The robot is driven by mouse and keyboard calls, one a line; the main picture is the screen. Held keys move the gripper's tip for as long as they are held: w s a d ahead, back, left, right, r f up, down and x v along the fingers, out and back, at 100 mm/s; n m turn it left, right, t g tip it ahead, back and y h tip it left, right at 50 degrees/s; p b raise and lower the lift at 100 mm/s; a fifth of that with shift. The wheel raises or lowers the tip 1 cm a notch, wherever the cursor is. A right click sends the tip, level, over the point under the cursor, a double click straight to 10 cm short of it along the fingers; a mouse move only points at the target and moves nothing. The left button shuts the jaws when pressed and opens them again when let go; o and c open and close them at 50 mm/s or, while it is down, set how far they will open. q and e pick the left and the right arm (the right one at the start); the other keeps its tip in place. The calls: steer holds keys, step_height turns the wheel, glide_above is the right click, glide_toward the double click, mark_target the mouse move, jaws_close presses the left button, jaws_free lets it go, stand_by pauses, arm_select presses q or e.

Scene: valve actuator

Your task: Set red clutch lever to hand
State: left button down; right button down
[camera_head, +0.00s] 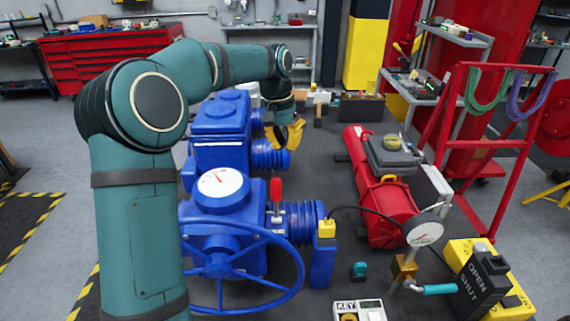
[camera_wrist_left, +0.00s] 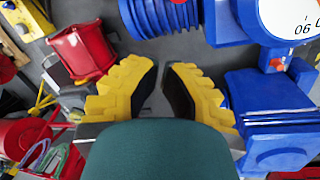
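The red clutch lever (camera_head: 275,190) stands upright on the blue valve actuator (camera_head: 217,125), between the white dial (camera_head: 218,184) and a ribbed blue neck (camera_head: 300,219). My left gripper (camera_head: 288,134) has yellow fingers and is beyond the lever, beside the far ribbed part of the actuator. In the left wrist view the left gripper (camera_wrist_left: 163,72) is open, with an empty gap over the floor. That view also shows blue ribbing (camera_wrist_left: 165,14) and a red bit at the top edge; I cannot tell whether this is the lever. My right gripper is not in view.
A blue handwheel (camera_head: 222,277) is in front of the actuator. A red tank (camera_head: 382,205), a gauge (camera_head: 425,233), an OPEN/SHUT block (camera_head: 483,283) and a KEY box (camera_head: 359,309) are to the right.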

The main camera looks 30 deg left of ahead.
mark_target(276, 199)
arm_select(q)
steer(key=shift+r, duration=0.15)
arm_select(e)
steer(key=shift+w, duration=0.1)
arm_select(q)
steer(key=shift+w, duration=0.1)
steer(key=f, duration=0.3)
steer(key=d+f, duration=0.1)
steer(key=f, duration=0.5)
steer(key=shift+s+d+f+b, duration=0.25)
steer(key=shift+f+b, duration=0.1)
steer(key=s, duration=0.1)
steer(key=s+r, duration=0.1)
steer(key=s, duration=0.1)
steer(key=shift+d, duration=0.15)
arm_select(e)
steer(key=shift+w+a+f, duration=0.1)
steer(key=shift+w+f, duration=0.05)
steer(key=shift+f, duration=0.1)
arm_select(q)
steer(key=shift+s, duration=0.1)
